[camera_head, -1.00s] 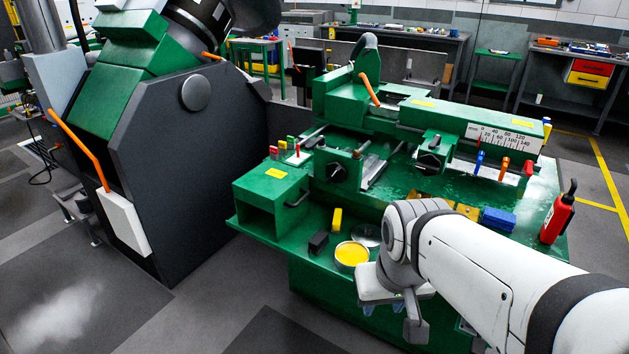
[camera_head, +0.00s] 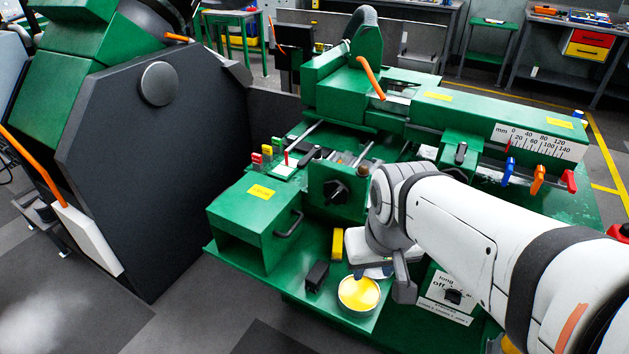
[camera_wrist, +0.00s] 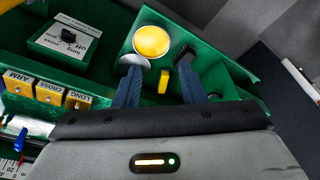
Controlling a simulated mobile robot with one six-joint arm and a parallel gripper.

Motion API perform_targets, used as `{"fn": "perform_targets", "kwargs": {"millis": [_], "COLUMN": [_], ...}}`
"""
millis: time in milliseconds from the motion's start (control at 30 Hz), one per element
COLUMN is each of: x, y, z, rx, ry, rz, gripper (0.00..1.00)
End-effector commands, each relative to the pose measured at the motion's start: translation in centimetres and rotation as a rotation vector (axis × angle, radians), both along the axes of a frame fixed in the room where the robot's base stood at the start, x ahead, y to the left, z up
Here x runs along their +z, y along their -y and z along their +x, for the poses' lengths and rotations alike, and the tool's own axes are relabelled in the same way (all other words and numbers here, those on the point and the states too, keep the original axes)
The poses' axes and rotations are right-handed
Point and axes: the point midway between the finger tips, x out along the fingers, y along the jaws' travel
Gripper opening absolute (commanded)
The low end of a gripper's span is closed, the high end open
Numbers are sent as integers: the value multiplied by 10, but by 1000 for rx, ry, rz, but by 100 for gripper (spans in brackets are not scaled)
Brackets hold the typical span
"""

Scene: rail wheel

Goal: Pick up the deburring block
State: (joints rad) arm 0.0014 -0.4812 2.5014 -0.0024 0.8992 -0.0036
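No label tells which piece is the deburring block; two small blocks lie on the green bench. A yellow block (camera_head: 337,244) stands behind a dark block (camera_head: 317,276). In the wrist view, the yellow block (camera_wrist: 163,81) shows between my gripper's fingers, and the dark block (camera_wrist: 184,53) appears just beyond the right fingertip. My gripper (camera_wrist: 160,72) is open with two blue-grey fingers and nothing held. In the head view, my gripper (camera_head: 376,271) is right of both blocks, above the bench beside the round tin, partly hidden by my arm.
A round tin of yellow material (camera_head: 358,294) stands near the bench's front edge; it also shows in the wrist view (camera_wrist: 152,41). A green box with a handle (camera_head: 262,216) is at left. A switch panel (camera_head: 447,297) is at right. The green machine (camera_head: 440,112) rises behind.

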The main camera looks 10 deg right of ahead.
Motion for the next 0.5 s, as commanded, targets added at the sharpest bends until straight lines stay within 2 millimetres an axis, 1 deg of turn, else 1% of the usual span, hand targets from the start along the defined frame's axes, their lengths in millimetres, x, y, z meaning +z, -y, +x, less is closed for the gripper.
{"fn": "perform_targets", "kwargs": {"millis": [33, 133, 200, 233, 267, 367, 400, 467, 500], "x": [0, -5, -11, -16, -20, -42, -52, -69, -81], "y": [0, 1, 2, 8, 11, 14, 14, 14, 13], "z": [1, 8, 21, 29, 39, 77, 95, 121, 139], "rx": [0, -10, -27, -40, -52, -98, -116, -141, -156], "ry": [0, 1, 5, 8, 13, 33, 46, 64, 78], "rz": [0, -5, -12, -18, -23, -39, -45, -51, -54], "gripper": [41, 49, 51, 51, 51, 51, 51, 51, 51]}}
